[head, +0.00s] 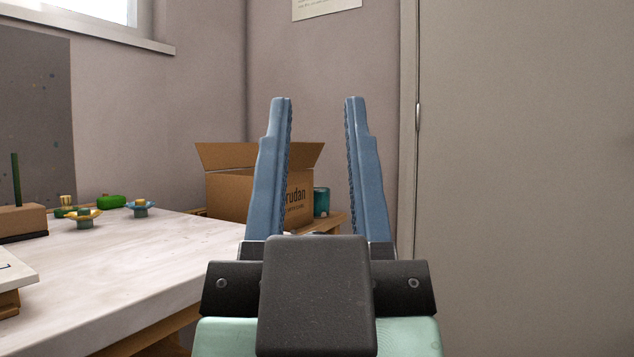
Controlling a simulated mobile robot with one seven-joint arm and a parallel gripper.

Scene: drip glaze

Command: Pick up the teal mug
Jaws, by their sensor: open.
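The teal mug (321,202) stands upright on a small wooden surface (338,222) in the back corner, just right of a cardboard box. It shows between the two blue fingers of my gripper (318,100), farther off than they are. Its left side is partly hidden, and I cannot make out its handle. My gripper is open and empty, with its fingers pointing up in the picture and nothing between them.
The open cardboard box (230,185) stands close beside the mug. A pale table (150,250) at left bears small flower-shaped pieces (83,216) and a green object (111,201). A door (530,170) fills the right side.

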